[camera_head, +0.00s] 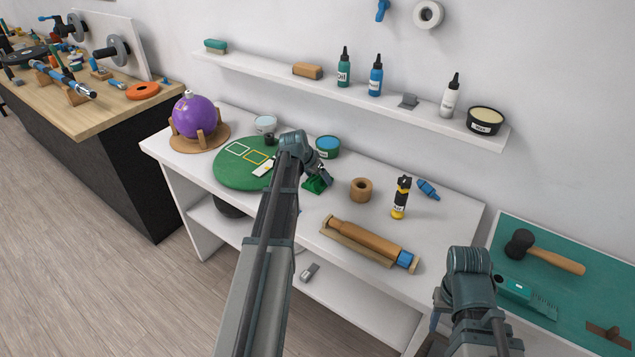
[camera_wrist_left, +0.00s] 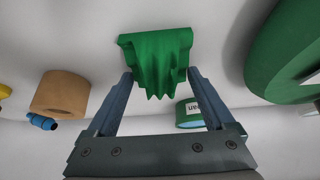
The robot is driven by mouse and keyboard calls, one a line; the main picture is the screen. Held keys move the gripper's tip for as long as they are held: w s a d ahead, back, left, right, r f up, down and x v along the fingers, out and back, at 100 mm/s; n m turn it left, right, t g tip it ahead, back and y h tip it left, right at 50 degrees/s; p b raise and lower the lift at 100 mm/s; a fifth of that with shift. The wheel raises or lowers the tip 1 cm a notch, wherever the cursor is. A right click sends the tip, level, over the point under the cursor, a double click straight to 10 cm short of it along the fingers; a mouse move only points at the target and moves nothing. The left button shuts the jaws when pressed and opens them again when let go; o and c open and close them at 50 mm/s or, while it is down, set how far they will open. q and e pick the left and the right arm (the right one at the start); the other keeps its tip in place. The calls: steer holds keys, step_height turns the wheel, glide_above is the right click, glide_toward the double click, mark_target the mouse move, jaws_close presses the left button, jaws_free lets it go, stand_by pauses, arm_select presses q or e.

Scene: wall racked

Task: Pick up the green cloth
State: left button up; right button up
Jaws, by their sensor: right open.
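The green cloth (camera_head: 316,185) stands in a pleated heap on the white table in the head view, partly hidden by my left gripper (camera_head: 320,172). In the left wrist view the cloth (camera_wrist_left: 157,58) sits at the fingertips, its folds hanging between them. The fingers of my left gripper (camera_wrist_left: 160,85) are spread wide, one at each side of the cloth's lower part. Whether they touch it I cannot tell. My right gripper (camera_head: 462,335) is low at the right of the head view, mostly hidden by its own arm, with no object seen in it.
A green round mat (camera_head: 228,174) lies left of the cloth, with a blue-topped tin (camera_head: 327,148) behind. A wall shelf (camera_head: 280,80) runs above.

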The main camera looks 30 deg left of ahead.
arm_select(q)
steer(key=c, duration=0.8)
steer(key=shift+r, duration=0.1)
step_height(320, 180, up, 10)
steer(key=p, duration=1)
steer(key=o, duration=0.7)
steer(key=c, duration=0.5)
